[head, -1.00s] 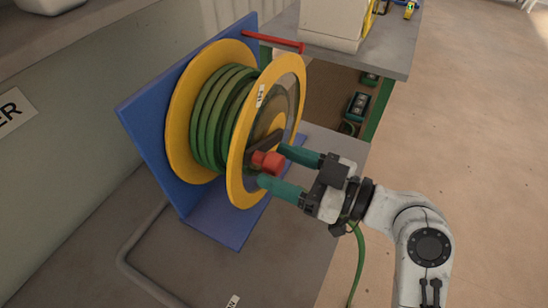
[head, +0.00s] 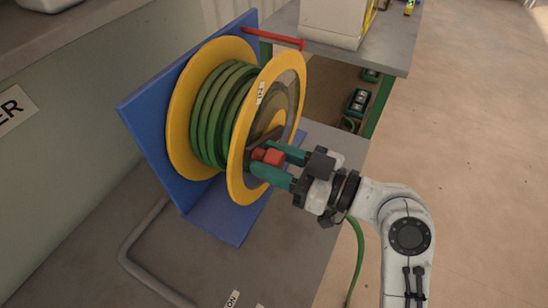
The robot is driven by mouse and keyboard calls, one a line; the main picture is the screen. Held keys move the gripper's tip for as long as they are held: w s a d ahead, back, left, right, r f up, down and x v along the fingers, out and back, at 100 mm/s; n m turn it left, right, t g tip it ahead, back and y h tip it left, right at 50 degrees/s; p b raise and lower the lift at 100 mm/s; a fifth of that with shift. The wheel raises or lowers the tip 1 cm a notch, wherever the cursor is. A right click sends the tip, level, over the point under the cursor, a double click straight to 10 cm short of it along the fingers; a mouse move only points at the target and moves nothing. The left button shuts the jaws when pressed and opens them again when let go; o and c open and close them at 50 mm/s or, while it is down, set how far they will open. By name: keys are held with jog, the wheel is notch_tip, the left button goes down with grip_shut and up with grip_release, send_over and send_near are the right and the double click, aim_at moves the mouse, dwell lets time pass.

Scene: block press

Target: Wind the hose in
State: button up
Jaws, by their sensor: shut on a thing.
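A hose reel with yellow flanges (head: 241,166) is mounted on a blue stand (head: 150,130) on a grey bench. Several turns of green hose (head: 222,108) are wound on its drum. A dark crank arm (head: 266,137) on the near face carries a red knob (head: 273,157). My gripper (head: 266,160) has its teal fingers shut on the red knob, low on the reel's face. A loose length of green hose (head: 360,255) hangs down behind my arm; its far end is out of view.
A red bar (head: 273,40) sticks out from the top of the blue stand. A grey bent pipe (head: 128,250) runs along the bench at the left. A second bench (head: 385,50) with a pale box (head: 332,22) stands behind. Open floor lies right.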

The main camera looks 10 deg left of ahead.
aim_at(276, 88)
grip_shut()
jog(key=shift+r, duration=0.15)
jog(key=shift+w+d+r+m+p, duration=0.1)
jog(key=shift+w+r+m+p, duration=0.2)
jog(key=shift+r+m+p, duration=0.25)
jog(key=shift+w+d+r+m+p, duration=0.1)
jog(key=shift+w+r+m+p, duration=0.15)
jog(key=shift+r+m+p, duration=0.3)
jog(key=w+r+m+p, duration=0.1)
jog(key=m, duration=0.1)
jog(key=w+d+r+m+p, duration=0.1)
jog(key=w+m+p, duration=0.1)
jog(key=w+r+m+p, duration=0.1)
jog(key=m+p, duration=0.1)
jog(key=shift+w+d+r, duration=0.25)
jog(key=shift+d+r, duration=0.05)
jog(key=shift+d, duration=0.05)
jog(key=m, duration=0.1)
jog(key=w+p, duration=0.1)
jog(key=w+m, duration=0.1)
jog(key=shift+d+r+m+p, duration=0.25)
jog(key=shift+d+m+p, duration=0.05)
jog(key=shift+d+p, duration=0.05)
jog(key=shift+w+d+m+p, duration=0.2)
jog(key=shift+w+m+p, duration=0.1)
jog(key=shift+w+m, duration=0.25)
jog(key=shift+w+d+m+p, duration=0.25)
jog(key=shift+w+m, duration=0.2)
jog(key=shift+m, duration=0.2)
